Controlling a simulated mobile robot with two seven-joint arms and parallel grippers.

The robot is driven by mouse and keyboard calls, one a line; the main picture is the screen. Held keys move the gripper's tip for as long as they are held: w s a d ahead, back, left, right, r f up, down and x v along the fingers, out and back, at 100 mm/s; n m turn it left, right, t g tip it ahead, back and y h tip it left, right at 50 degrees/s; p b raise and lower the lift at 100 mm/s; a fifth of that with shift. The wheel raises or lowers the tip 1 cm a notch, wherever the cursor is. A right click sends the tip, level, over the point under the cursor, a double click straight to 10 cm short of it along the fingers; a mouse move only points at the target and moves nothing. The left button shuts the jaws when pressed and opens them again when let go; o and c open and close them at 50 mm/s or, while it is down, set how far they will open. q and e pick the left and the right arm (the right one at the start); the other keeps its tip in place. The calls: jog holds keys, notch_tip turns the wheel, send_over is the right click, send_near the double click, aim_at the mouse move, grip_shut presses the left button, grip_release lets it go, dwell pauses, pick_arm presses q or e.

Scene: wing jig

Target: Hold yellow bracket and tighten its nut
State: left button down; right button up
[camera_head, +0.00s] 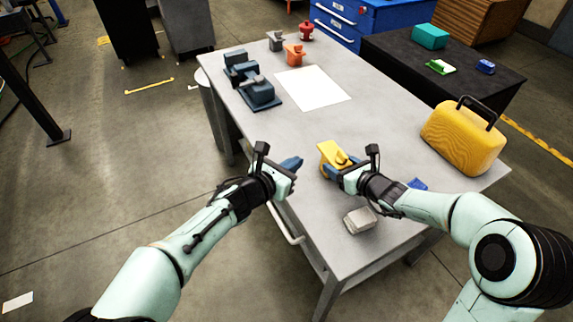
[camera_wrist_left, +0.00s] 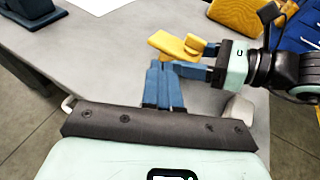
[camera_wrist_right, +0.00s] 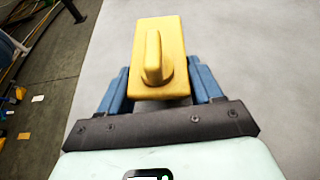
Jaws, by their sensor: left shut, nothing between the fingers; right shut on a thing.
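The left wrist view also shows the bracket (camera_wrist_left: 172,44). My left gripper (camera_head: 299,162) is shut and empty, over the table's near edge, left of the bracket and apart from it. I cannot make out a separate nut.
On the grey table (camera_head: 400,255) are a white sheet (camera_head: 312,88), a dark blue jig (camera_head: 260,93), orange (camera_head: 294,55), red (camera_head: 306,31) and grey (camera_head: 274,41) parts, a light grey block (camera_head: 360,220), a blue item (camera_head: 417,184) and a yellow case (camera_head: 463,138). The table middle is clear.

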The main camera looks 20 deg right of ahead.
pick_arm(q)
jog(key=shift+s+a+r, duration=0.1)
jog(key=shift+a+r, duration=0.05)
jog(key=shift+a, duration=0.35)
jog(key=shift+s+a+r, duration=0.1)
jog(key=shift+a+r, duration=0.05)
jog(key=shift+a, duration=0.3)
pick_arm(e)
jog(key=shift+d, duration=0.15)
jog(key=o, duration=1.4)
jog(key=shift+c, duration=0.2)
pick_arm(q)
jog(key=shift+w, duration=0.1)
pick_arm(e)
jog(key=shift+s, duration=0.1)
